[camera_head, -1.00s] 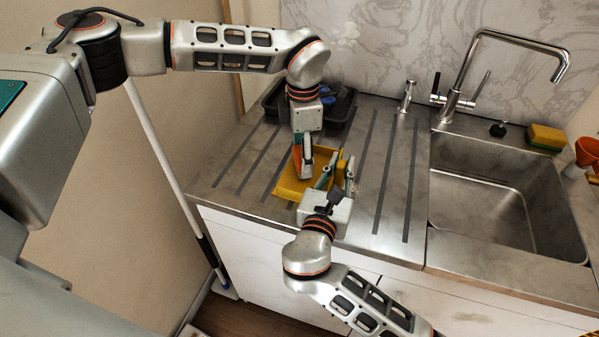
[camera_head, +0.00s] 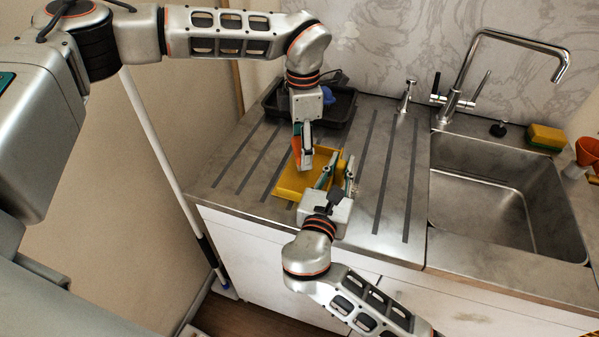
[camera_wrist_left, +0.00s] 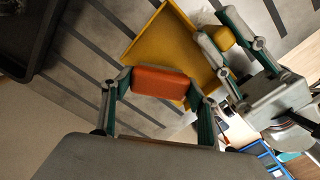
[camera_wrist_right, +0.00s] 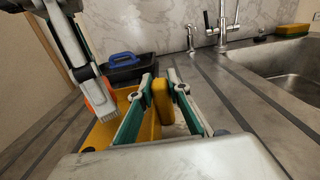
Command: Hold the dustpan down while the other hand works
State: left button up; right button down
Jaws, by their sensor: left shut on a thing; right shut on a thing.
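The yellow dustpan (camera_head: 291,184) lies on the ribbed metal drainboard, left of the sink. My right gripper (camera_head: 338,172) is at its right side, shut on its upright yellow handle, which shows between the fingers in the right wrist view (camera_wrist_right: 163,100). My left gripper (camera_head: 303,158) reaches down from the back over the pan. It is shut on an orange block-like thing (camera_wrist_left: 165,83), which also shows in the right wrist view (camera_wrist_right: 98,94). The fingers hide part of the orange thing; I cannot tell whether it touches the pan.
A dark tray (camera_head: 343,113) with a blue-handled thing (camera_wrist_right: 122,59) stands behind the dustpan. The sink (camera_head: 480,205) and tap (camera_head: 455,100) are at right, with a yellow-green sponge (camera_head: 545,137) at its back corner. Drainboard between dustpan and sink is clear. A white pole (camera_head: 160,150) leans at left.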

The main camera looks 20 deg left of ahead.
jog(key=c, duration=1.8)
grip_release()
jog(key=shift+c, duration=0.2)
jog(key=s, duration=1.2)
jog(key=shift+a, duration=0.2)
